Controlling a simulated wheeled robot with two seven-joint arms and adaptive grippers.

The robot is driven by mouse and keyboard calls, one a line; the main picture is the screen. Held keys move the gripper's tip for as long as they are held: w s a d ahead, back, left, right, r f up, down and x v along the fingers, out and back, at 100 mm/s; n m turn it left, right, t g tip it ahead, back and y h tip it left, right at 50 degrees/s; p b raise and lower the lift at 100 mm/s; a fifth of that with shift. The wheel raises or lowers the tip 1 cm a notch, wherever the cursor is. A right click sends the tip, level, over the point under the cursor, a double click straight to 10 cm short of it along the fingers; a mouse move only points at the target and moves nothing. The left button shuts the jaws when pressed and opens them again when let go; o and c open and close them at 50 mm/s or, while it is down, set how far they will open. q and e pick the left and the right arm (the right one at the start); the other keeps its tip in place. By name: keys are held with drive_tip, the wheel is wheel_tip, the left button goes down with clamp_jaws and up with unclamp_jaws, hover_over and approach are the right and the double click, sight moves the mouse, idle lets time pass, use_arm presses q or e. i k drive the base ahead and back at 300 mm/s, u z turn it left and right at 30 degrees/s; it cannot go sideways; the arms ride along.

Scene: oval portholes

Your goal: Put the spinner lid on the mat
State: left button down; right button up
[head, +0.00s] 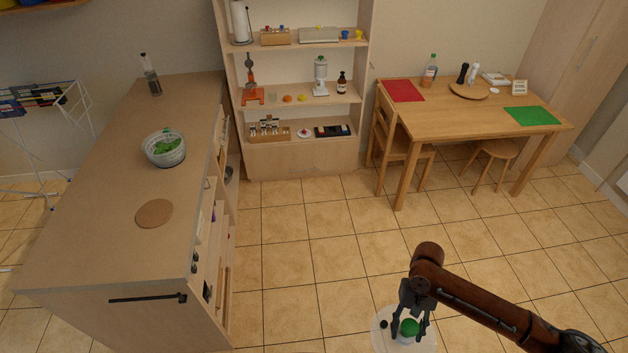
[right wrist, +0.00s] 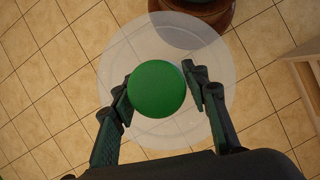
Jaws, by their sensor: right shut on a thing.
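The spinner lid (head: 384,341) is a clear, see-through disc with a round green knob (head: 408,327). My right gripper (head: 409,333) is shut on the knob and holds the lid above the tiled floor, at the bottom right of the head view. In the right wrist view the lid (right wrist: 125,48) spreads around the knob (right wrist: 156,90), which sits between the two fingers (right wrist: 157,82). A round brown cork mat (head: 154,213) lies flat and bare on the left counter, far from the gripper. My left gripper is out of view.
The counter (head: 110,255) also carries a bowl (head: 163,152) with green contents and a bottle (head: 151,78). A shelf unit (head: 300,158) stands behind. The table (head: 455,118) at right has a red placemat (head: 403,91) and a green one (head: 531,116). Open floor lies between.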

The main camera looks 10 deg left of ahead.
sight(153, 212)
drive_tip(key=u, duration=1.35)
